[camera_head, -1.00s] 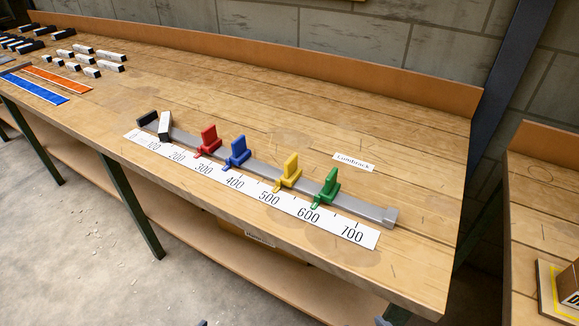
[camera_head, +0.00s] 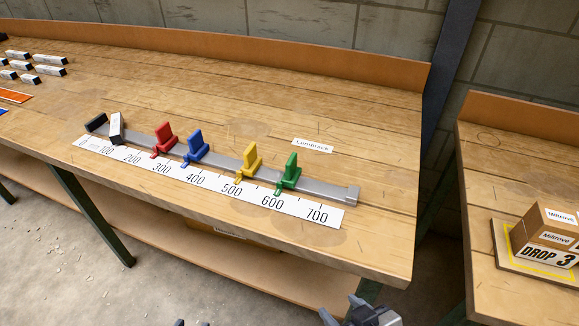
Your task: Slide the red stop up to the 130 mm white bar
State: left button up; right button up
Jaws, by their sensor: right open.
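The red stop (camera_head: 164,138) stands on the grey rail (camera_head: 226,164), with its pointer near the 300 mark of the white scale (camera_head: 212,181). The white bar (camera_head: 116,127) with dark ends sits at the rail's left end, close to the black end block (camera_head: 96,122). A clear gap of rail lies between the bar and the red stop. My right gripper (camera_head: 343,307) is open and empty at the bottom edge, well in front of the rail and cut off by the frame. Small dark tips at the bottom edge look like my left gripper (camera_head: 191,322); its opening is unclear.
Blue (camera_head: 196,149), yellow (camera_head: 250,162) and green (camera_head: 289,174) stops stand farther right on the rail. A Lumbrack label (camera_head: 313,145) lies behind it. Several white bars (camera_head: 50,70) lie at the far left. Boxes (camera_head: 545,228) stand on the right bench.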

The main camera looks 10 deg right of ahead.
aim_at(165, 139)
jog(key=z, duration=2.45)
jog(key=k, duration=1)
jog(key=u, duration=1.6)
